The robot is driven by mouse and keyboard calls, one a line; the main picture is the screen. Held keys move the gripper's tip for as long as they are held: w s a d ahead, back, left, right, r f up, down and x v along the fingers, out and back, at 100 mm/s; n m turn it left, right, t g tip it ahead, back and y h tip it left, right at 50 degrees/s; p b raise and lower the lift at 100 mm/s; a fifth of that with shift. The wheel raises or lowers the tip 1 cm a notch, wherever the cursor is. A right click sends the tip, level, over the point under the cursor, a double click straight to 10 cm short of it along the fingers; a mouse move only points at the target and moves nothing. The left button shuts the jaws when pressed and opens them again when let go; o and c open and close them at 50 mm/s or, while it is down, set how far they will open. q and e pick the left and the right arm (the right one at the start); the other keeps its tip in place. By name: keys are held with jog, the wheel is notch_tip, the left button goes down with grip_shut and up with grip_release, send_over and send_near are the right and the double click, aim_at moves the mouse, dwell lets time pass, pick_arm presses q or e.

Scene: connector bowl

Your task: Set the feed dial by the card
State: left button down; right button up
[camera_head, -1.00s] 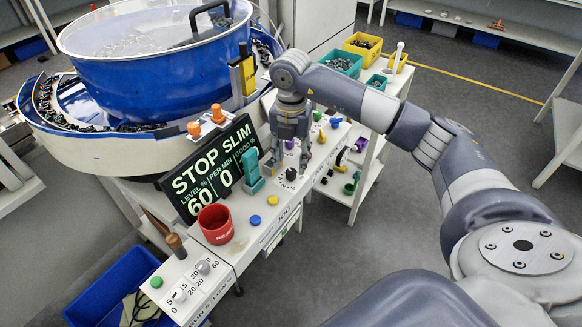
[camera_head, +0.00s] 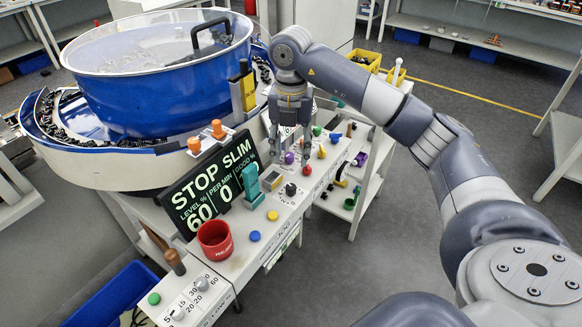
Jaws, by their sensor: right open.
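My right gripper (camera_head: 291,164) points down over the control panel (camera_head: 272,229), its two fingers apart and empty. A purple knob (camera_head: 289,158) shows between the fingers, and a red knob (camera_head: 307,171) is beside the right fingertip; I cannot tell whether they touch. A black knob (camera_head: 291,189) is nearer to me. At the lower left, a panel box carries two grey dials, an upper one (camera_head: 202,283) and a lower one (camera_head: 179,314), with printed numbers. I cannot tell which is the feed dial. No card is clearly readable. The left gripper is out of view.
A black display (camera_head: 213,187) reads STOP SLIM, 60 and 0. A red cup (camera_head: 215,239), a teal handle (camera_head: 251,187) and blue and yellow buttons are on the panel. The large blue bowl (camera_head: 165,95) stands behind. A blue bin (camera_head: 112,296) is at lower left.

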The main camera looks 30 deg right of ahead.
aim_at(291, 186)
notch_tip(291, 186, down, 12)
jog(key=n, duration=1.1)
jog(key=n+b, duration=0.1)
jog(key=n, duration=0.5)
jog(key=shift+r, duration=0.25)
grip_shut()
